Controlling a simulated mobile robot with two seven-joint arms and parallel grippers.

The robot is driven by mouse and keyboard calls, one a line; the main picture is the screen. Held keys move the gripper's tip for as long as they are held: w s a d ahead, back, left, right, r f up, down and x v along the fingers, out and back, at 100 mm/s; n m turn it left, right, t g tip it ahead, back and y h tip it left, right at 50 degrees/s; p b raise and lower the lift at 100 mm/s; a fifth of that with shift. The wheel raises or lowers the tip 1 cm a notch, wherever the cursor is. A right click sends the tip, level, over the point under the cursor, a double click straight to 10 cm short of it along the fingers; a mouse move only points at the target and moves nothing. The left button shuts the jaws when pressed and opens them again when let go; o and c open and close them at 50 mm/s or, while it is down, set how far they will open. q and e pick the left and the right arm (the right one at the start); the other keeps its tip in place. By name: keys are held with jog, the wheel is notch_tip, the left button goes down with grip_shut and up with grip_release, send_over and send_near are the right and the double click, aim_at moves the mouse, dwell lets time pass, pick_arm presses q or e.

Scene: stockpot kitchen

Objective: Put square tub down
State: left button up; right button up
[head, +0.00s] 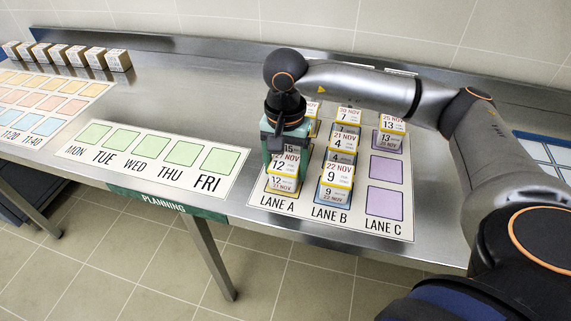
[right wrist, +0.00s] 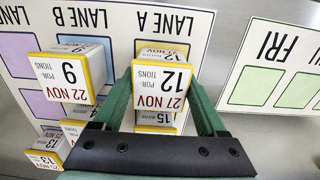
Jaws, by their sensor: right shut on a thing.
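My right gripper (head: 284,152) has green fingers and is shut on a square white tub (head: 283,168) labelled 12, 27 NOV, with a yellow edge. The tub is at the front end of LANE A on the lane mat (head: 335,228). In the right wrist view my gripper's fingers (right wrist: 163,88) stand on either side of the same tub (right wrist: 160,82). I cannot tell whether its base touches what is below. Another tub labelled 15 (right wrist: 156,117) is close behind it. My left gripper is not in view.
A tub labelled 9 (head: 334,186) stands at the front of LANE B, with several more behind. LANE C has a tub labelled 13 (head: 390,135) at the back and two bare purple squares in front. The weekday mat (head: 150,167) on the left is empty.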

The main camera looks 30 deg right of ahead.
aim_at(285, 162)
jog(key=shift+f, duration=0.2)
jog(key=o, duration=1.4)
jog(key=shift+r, duration=0.1)
jog(key=shift+o, duration=0.2)
jog(key=shift+r, duration=0.1)
jog(key=shift+r+p, duration=0.25)
jog(key=shift+p, duration=0.1)
notch_tip(285, 162, up, 12)
jog(key=shift+f, duration=0.15)
